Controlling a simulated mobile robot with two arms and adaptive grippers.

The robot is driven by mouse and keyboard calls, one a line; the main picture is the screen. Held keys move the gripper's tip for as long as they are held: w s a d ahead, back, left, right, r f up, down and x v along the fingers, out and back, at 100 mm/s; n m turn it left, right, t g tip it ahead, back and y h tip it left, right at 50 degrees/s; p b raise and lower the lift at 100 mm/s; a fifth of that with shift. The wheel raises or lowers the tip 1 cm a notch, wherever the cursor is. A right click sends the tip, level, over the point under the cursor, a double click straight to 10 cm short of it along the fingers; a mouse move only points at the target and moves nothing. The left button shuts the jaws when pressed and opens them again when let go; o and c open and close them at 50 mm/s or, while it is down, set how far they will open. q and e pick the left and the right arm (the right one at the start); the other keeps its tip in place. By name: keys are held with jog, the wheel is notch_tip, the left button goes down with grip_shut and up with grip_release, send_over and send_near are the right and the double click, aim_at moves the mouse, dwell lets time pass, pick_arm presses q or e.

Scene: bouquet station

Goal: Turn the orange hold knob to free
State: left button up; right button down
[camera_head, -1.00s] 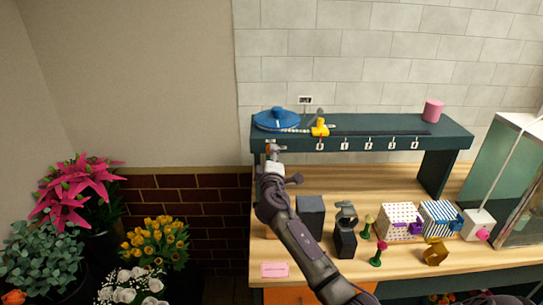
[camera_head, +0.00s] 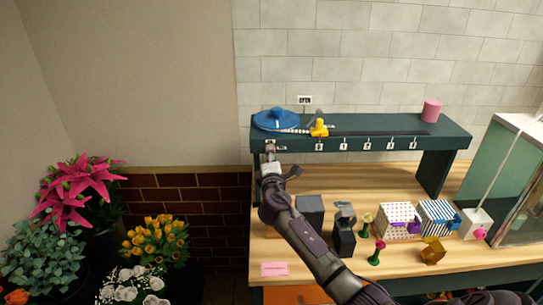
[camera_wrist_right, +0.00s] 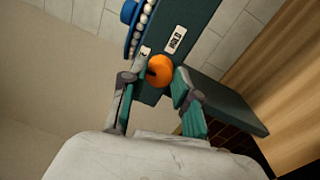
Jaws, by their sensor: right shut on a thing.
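The orange hold knob (camera_wrist_right: 160,70) sits on the front face of the dark teal shelf (camera_wrist_right: 180,20), near its left end. It has a dark mark on its left side in the wrist view. A HOLD label (camera_wrist_right: 175,40) is above and right of it; a second label (camera_wrist_right: 146,50) above and left is hard to read. My right gripper (camera_wrist_right: 157,88) has a finger on each side of the knob and is shut on it. In the head view my right gripper (camera_head: 270,155) is at the shelf's left end and largely hides the knob. My left gripper is not in view.
On the shelf are a blue disc (camera_head: 275,119), a yellow slider (camera_head: 319,128) and a pink cylinder (camera_head: 432,110). A small sign (camera_head: 305,99) is on the wall behind. Patterned boxes (camera_head: 399,220) and small stands are on the wooden bench below. Flowers (camera_head: 155,240) stand at left.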

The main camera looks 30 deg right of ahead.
jog(key=shift+f, duration=0.1)
jog(key=c, duration=0.8)
grip_release()
jog(key=shift+c, duration=0.2)
jog(key=r+v, duration=0.1)
jog(key=v, duration=1.1)
jog(key=shift+f, duration=0.4)
jog(key=shift+a+f, duration=0.1)
